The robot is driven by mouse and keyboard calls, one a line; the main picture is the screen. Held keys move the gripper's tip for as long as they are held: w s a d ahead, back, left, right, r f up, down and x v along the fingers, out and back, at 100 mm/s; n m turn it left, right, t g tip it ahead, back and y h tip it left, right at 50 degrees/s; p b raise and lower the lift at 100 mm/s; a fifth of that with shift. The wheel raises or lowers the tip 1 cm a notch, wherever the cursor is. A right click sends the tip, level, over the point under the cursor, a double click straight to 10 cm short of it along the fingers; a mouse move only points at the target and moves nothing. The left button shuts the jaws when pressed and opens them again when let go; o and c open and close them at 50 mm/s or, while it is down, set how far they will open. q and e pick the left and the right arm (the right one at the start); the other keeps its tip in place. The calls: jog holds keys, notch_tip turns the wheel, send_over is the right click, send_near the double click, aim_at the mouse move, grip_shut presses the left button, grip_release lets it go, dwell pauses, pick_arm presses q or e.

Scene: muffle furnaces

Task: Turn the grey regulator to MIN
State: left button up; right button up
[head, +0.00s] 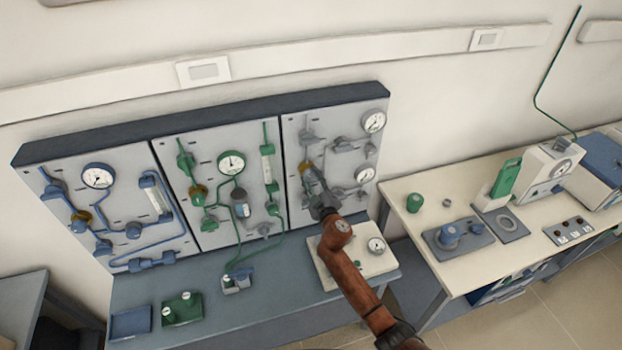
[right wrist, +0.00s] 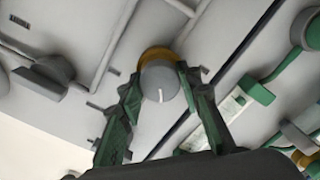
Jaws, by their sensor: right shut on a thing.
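The grey regulator is a round grey knob with a white pointer line and a brass collar. It shows in the right wrist view (right wrist: 159,82), between the two fingers of my right gripper (right wrist: 160,88), which is shut on it. The white line points down in that view. In the head view my right gripper (head: 312,180) reaches the grey right-hand panel (head: 340,118) and largely hides the knob; only a bit of brass shows. No MIN mark can be read. My left gripper is not in view.
The green panel (head: 208,143) and the blue panel (head: 122,165) stand to the left, with gauges and pipes. Grey valves and gauges (head: 374,121) sit right of my gripper. A white box with a dial (head: 376,245) stands on the bench below my arm.

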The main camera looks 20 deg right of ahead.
jog(key=n, duration=0.5)
jog(key=shift+n, duration=0.4)
jog(key=n, duration=0.5)
jog(key=shift+f, duration=0.1)
jog(key=o, duration=1.2)
jog(key=shift+c, duration=0.2)
jog(key=shift+s, duration=0.2)
jog(key=s, duration=1.1)
jog(key=shift+s+d, duration=0.25)
jog(key=shift+s, duration=0.05)
